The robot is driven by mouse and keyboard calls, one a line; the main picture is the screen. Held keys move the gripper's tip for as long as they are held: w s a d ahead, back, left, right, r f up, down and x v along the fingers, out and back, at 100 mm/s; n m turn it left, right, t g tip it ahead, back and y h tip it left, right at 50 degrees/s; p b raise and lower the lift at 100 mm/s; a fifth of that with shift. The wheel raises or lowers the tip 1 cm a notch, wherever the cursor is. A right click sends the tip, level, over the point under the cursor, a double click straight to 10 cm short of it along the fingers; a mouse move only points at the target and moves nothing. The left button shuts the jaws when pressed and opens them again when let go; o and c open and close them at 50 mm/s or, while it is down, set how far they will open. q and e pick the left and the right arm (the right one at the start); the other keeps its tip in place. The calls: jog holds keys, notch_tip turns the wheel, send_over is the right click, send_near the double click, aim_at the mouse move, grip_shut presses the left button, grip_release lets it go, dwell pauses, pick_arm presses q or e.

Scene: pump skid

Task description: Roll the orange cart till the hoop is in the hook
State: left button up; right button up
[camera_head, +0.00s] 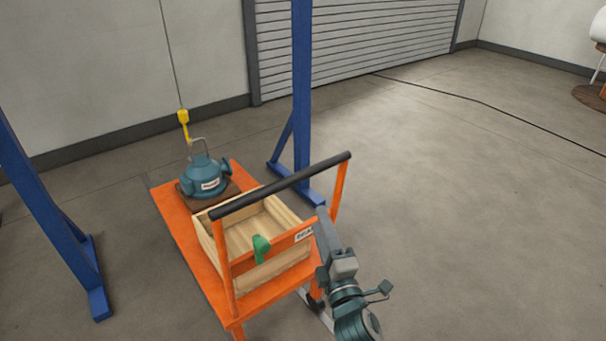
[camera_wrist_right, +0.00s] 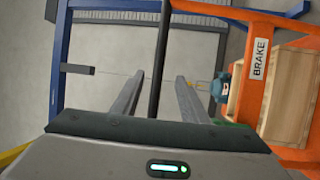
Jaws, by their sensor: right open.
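The orange cart (camera_head: 188,237) stands on the floor with a black handle bar (camera_head: 280,187) across its near end. A teal pump (camera_head: 204,180) sits on its far end, with a grey hoop (camera_head: 203,142) on top. A yellow hook (camera_head: 184,118) hangs on a cable close by the hoop; I cannot tell whether they engage. My right gripper (camera_head: 321,214) is open near the handle's right post. In the right wrist view, the handle bar (camera_wrist_right: 164,50) runs between its open fingers (camera_wrist_right: 158,98); their depth relative to the bar is unclear. My left gripper is out of view.
A wooden crate (camera_head: 287,273) sits on the cart, with a green lever (camera_head: 261,248) at its near side. A brake label (camera_wrist_right: 259,59) marks the orange frame. Blue gantry posts (camera_head: 302,90) stand either side.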

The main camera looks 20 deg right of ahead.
jog(key=p, duration=0.2)
send_near(303, 174)
jog(key=w, duration=0.8)
jog(key=w+d, duration=0.1)
jog(key=w, duration=0.2)
jog(key=shift+r+p, duration=0.35)
jog(key=shift+p, duration=0.05)
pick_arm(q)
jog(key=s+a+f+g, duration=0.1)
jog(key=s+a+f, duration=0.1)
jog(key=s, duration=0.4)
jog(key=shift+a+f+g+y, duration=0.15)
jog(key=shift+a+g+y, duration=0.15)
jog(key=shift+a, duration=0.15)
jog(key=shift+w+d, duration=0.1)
pick_arm(e)
grip_shut()
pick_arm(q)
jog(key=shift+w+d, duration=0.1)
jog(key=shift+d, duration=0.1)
pick_arm(e)
jog(key=shift+w, duration=0.1)
